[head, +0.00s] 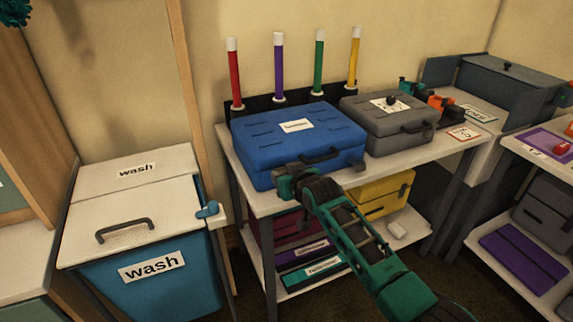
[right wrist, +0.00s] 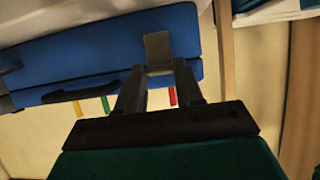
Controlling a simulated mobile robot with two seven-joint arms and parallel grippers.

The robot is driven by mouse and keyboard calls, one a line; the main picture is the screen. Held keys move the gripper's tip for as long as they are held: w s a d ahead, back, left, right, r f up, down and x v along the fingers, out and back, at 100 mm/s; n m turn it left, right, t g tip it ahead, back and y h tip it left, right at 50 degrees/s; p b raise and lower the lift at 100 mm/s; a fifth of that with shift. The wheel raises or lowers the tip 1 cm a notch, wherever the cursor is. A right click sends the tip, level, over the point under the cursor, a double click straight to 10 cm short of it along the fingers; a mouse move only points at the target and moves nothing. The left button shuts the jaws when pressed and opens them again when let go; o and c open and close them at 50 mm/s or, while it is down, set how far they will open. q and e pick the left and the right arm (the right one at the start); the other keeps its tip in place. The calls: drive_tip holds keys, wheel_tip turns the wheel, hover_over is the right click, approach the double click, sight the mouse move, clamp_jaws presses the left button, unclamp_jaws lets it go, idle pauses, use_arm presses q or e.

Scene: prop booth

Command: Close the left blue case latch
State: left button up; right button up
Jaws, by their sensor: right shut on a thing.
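The blue case (head: 300,140) lies flat on the white shelf top with its lid down and its black handle (head: 320,157) facing front. My right gripper (head: 291,178) is at the case's front, left of the handle, and covers the left latch there. In the right wrist view the case (right wrist: 100,52) appears upside down. There the grey left latch (right wrist: 157,46) stands between the tips of my right gripper (right wrist: 158,80), which is shut on it. I cannot tell whether the latch is fastened. My left gripper is not in view.
A grey case (head: 385,125) stands close to the right of the blue case. Coloured tubes (head: 278,70) stand upright behind it. A blue wash bin (head: 140,285) with a white lid is at the left. A yellow case (head: 380,200) is on the lower shelf.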

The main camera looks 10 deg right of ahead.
drive_tip(key=shift+w+a+r+g+p, duration=0.1)
drive_tip(key=shift+w+r+g+p, duration=0.2)
drive_tip(key=shift+r+g+p, duration=0.25)
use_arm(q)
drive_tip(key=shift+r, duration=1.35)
use_arm(e)
drive_tip(key=shift+w+a+g+h, duration=0.15)
drive_tip(key=shift+w+g+h, duration=0.25)
drive_tip(key=shift+g, duration=0.35)
use_arm(q)
drive_tip(key=shift+p, duration=0.3)
use_arm(e)
drive_tip(key=o, duration=1)
drive_tip(key=shift+o, duration=0.2)
drive_tip(key=v, duration=1.2)
drive_tip(key=shift+s+r, duration=0.2)
drive_tip(key=shift+r, duration=0.2)
